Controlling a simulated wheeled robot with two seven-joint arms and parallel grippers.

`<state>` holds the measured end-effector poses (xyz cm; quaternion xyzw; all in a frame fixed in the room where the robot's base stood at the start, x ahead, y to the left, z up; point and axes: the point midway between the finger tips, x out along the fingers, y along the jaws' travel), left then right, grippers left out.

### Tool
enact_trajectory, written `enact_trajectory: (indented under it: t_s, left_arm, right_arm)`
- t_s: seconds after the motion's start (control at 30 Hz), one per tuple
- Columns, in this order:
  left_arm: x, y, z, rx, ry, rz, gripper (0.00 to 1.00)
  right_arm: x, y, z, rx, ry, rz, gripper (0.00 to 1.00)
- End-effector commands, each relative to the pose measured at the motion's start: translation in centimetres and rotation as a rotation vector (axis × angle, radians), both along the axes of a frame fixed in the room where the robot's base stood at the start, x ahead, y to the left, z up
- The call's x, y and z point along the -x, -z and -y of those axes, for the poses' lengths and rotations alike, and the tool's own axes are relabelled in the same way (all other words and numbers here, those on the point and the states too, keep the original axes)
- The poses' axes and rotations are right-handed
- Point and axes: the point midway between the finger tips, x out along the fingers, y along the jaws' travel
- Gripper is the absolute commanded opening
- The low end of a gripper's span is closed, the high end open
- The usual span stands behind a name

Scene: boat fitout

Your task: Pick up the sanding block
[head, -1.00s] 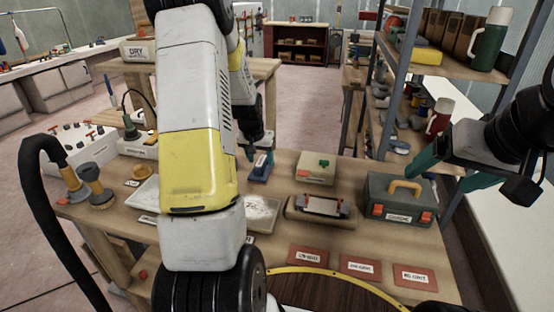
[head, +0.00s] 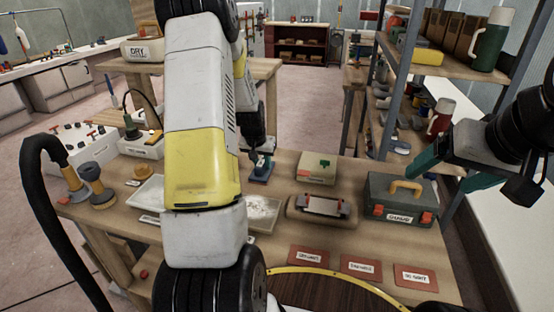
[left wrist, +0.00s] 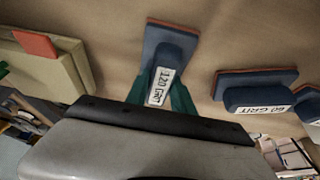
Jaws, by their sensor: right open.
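A blue sanding block (head: 261,173) with a raised handle lies on the workbench near its back edge, right of my left arm. In the left wrist view this sanding block (left wrist: 170,48) has a reddish base and a "120 GRIT" label. The green fingers of my left gripper (left wrist: 160,92) lie on both sides of its handle; whether they press on it I cannot tell. In the head view my left gripper (head: 261,158) is right over the block.
In the left wrist view a "60 GRIT" block (left wrist: 258,92) lies close by, with another at the right edge.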

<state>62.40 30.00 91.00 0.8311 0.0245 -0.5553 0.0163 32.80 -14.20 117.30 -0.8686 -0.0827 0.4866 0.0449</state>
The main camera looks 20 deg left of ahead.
Motion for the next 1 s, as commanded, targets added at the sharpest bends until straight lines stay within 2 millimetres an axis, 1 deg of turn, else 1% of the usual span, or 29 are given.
enact_trajectory:
  t_s: [0.07,0.37,0.47,0.63,0.77,0.97,1.0]
  left_arm:
    - [0.0,0.0,0.0,0.000,0.000,-0.001,0.00]
    - [0.0,0.0,0.0,0.000,0.000,0.000,0.00]
    - [0.0,-0.3,0.0,0.000,0.000,0.002,0.00]
    - [-0.1,-1.8,0.0,-0.001,0.000,0.004,0.00]
    - [-0.1,-3.9,0.0,-0.001,0.000,0.006,0.00]
    - [3.8,-4.3,1.9,0.000,0.003,0.001,0.00]
    - [4.7,-4.3,2.4,0.000,0.003,0.000,0.00]
  right_arm:
    - [0.0,0.0,0.0,0.000,0.000,0.000,0.83]
    - [0.0,0.0,0.0,0.000,0.000,0.000,0.83]
    - [0.0,0.0,0.0,0.000,0.000,0.000,0.83]
    - [0.0,0.0,0.0,0.000,0.000,0.000,0.83]
    - [0.0,0.0,0.0,0.000,0.000,0.000,0.83]
    - [0.0,0.0,0.0,0.000,0.000,0.000,0.83]
    - [0.0,0.0,0.0,0.000,0.000,0.000,0.83]
